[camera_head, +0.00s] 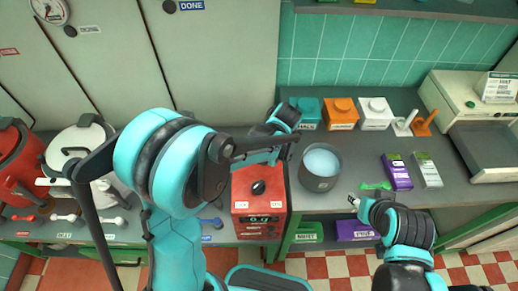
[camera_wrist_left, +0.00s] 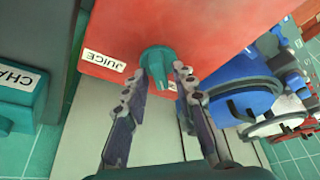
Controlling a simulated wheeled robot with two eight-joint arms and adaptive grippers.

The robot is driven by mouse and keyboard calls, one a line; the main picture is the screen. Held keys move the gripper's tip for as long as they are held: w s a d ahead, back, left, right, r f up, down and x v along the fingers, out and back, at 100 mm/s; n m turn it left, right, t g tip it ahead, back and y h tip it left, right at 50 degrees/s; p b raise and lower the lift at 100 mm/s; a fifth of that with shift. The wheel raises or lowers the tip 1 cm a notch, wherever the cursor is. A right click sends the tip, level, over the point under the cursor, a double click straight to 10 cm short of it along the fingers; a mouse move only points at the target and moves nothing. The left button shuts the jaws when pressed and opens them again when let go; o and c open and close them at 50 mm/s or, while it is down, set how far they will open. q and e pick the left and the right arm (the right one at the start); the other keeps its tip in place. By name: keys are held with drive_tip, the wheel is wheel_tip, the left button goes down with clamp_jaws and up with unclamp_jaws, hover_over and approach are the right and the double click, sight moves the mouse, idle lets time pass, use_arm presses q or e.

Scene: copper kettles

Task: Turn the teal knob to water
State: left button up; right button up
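The teal knob (camera_wrist_left: 157,62) sits on a red panel (camera_wrist_left: 210,30) in the left wrist view. Its narrow end points toward the bottom of that picture. A white JUICE label (camera_wrist_left: 104,60) lies to its left; a second label by the narrow end is partly covered and unreadable. My left gripper (camera_wrist_left: 160,72) has its fingertips on either side of the knob, close to it, with small gaps by the narrow end. In the head view the left gripper (camera_head: 288,135) reaches over the counter, and I cannot make out the teal knob there. My right gripper (camera_head: 354,202) is over the counter's front edge.
A red box with a black knob (camera_head: 258,187) stands below the left gripper. A grey pot (camera_head: 320,166) is just right of it. Teal, orange and white boxes (camera_head: 375,112) line the back. Blue items (camera_wrist_left: 245,90) lie right of the panel in the wrist view.

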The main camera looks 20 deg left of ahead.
use_arm(q)
drive_tip(key=shift+r, duration=0.15)
drive_tip(key=v, duration=1.1)
drive_tip(key=shift+d+r, duration=0.25)
drive_tip(key=shift+r, duration=0.05)
drive_tip(key=shift+s+a, duration=0.1)
drive_tip(key=shift+s, duration=0.05)
drive_tip(key=s+a+m+t+h, duration=0.2)
drive_tip(key=s+a+m, duration=0.1)
drive_tip(key=s+m, duration=0.3)
drive_tip(key=s+a+f+m+t+h+b, duration=0.1)
drive_tip(key=s+a+m+t, duration=0.2)
drive_tip(key=s+m, duration=0.3)
drive_tip(key=shift+s+a+f+h, duration=0.15)
drive_tip(key=shift+s+a+h, duration=0.35)
drive_tip(key=shift+s, duration=0.7)
drive_tip(key=shift+a, duration=0.2)
